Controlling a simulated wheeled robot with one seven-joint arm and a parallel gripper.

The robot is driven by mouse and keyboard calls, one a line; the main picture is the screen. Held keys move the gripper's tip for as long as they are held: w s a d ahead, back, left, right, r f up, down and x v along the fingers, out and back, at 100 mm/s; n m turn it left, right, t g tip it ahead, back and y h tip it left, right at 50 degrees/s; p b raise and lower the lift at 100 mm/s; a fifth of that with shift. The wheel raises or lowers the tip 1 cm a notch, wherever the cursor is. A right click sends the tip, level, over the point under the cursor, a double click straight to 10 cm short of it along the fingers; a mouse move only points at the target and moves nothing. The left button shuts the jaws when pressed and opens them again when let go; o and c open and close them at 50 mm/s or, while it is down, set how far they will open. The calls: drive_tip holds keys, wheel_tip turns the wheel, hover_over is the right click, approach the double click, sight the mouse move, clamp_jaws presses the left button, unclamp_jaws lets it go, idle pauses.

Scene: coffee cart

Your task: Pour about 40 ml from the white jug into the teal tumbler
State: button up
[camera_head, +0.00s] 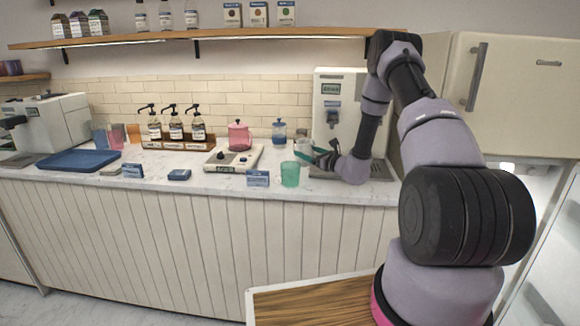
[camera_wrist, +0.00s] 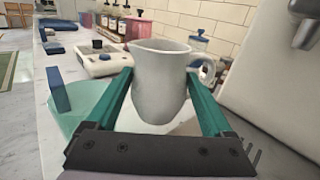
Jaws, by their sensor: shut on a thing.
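The white jug (camera_wrist: 160,85) is between the teal fingers of my gripper (camera_wrist: 163,100) in the wrist view, and the gripper is shut on it. The jug looks upright, with its handle to the right and its spout to the upper left. In the head view the jug (camera_head: 303,147) is small and partly hidden by my gripper (camera_head: 318,157). The teal tumbler (camera_head: 290,174) stands upright on the counter near the front edge, a little left of and in front of the jug. In the wrist view the tumbler (camera_wrist: 75,105) is at the left, partly covered by a finger. The liquid inside the jug is not visible.
A blue-lidded jar (camera_head: 279,131) is behind. A white dispenser (camera_head: 340,105) stands behind my gripper.

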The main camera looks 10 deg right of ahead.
sight(302, 147)
drive_tip(key=r+n, duration=0.1)
drive_tip(key=s+a+r+n, duration=0.1)
drive_tip(key=shift+s+a+r+n+t, duration=0.1)
drive_tip(key=shift+a+r+n+t, duration=0.05)
drive_tip(key=shift+r+n+t, duration=0.2)
drive_tip(key=shift+s+a+n+y, duration=0.3)
drive_tip(key=shift+s+a+n, duration=0.15)
drive_tip(key=shift+n, duration=0.6)
drive_tip(key=shift+s+a+r+n+y, duration=0.15)
drive_tip(key=shift+a+n+y, duration=0.1)
drive_tip(key=shift+n, duration=0.7)
drive_tip(key=shift+s+a+r+n+y, duration=0.1)
drive_tip(key=shift+s+a+n+y, duration=0.1)
drive_tip(key=shift+n, duration=0.7)
drive_tip(key=shift+s+a+r+n+y, duration=0.15)
drive_tip(key=shift+a+n+y, duration=0.1)
drive_tip(key=shift+n, duration=0.7)
drive_tip(key=shift+d+r+n+y, duration=0.1)
drive_tip(key=shift+r+n+y, duration=0.1)
drive_tip(key=shift+n, duration=0.5)
drive_tip(key=shift+r+n+y, duration=0.1)
drive_tip(key=shift+r+n, duration=0.1)
drive_tip(key=shift+n, duration=0.5)
drive_tip(key=shift+w+d, duration=0.1)
drive_tip(key=shift+d, duration=0.2)
